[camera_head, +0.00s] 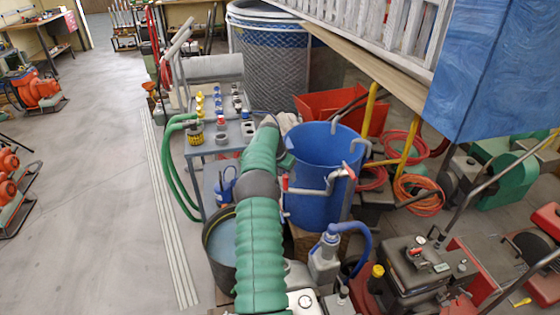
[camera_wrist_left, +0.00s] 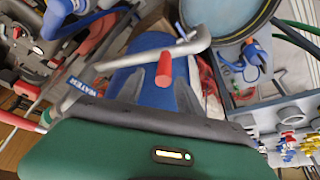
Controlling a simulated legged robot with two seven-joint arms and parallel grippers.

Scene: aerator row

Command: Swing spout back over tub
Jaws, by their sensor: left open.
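The blue tub (camera_head: 322,150) stands mid-view, and its wall also shows in the left wrist view (camera_wrist_left: 145,88). The spout (camera_head: 312,190) is a bent grey pipe crossing the tub's near side, its free end at the left, apparently outside the rim. In the left wrist view the spout (camera_wrist_left: 135,64) runs across the picture, with a red handle (camera_wrist_left: 165,68) on it. My left gripper (camera_wrist_left: 160,82) is open, its dark fingers apart around the line of the red handle; contact cannot be told. In the head view its fingers are mostly hidden behind my green arm. My right gripper is out of view.
A dark tub of water (camera_head: 217,240) stands left of my arm; its rim shows in the wrist view (camera_wrist_left: 262,20). A grey trolley (camera_head: 212,150) with bottles stands behind it. A blue-hosed pump (camera_head: 325,258) is at the front right.

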